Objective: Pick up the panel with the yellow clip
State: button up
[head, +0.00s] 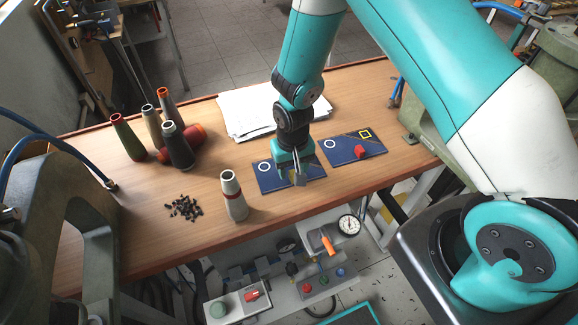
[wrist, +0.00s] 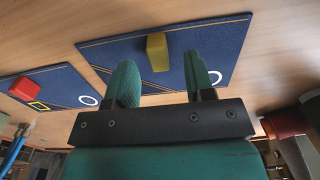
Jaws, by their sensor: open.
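The panel with the yellow clip is a flat dark blue board lying on the table (head: 266,180), with a white ring and a thin diagonal line. In the wrist view this blue panel (wrist: 220,38) lies just beyond my fingers. Its yellow clip (wrist: 157,52) stands on it, between the lines of my two fingers. In the head view the clip is hidden by my gripper. My gripper (head: 296,174) is over this panel, pointing down, open and empty. Its green fingers (wrist: 160,78) show apart in the wrist view; I cannot tell their exact height over the panel.
A second blue panel (head: 340,158) with a red clip (head: 360,151) and yellow square lies to the right. White papers (head: 240,117) lie behind. A pale cone (head: 235,200) stands front left, near small black pieces (head: 184,208). Several thread cones (head: 176,148) stand further left.

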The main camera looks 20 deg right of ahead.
jog(key=shift+f, duration=0.95)
grip_shut()
jog(key=shift+r, duration=0.15)
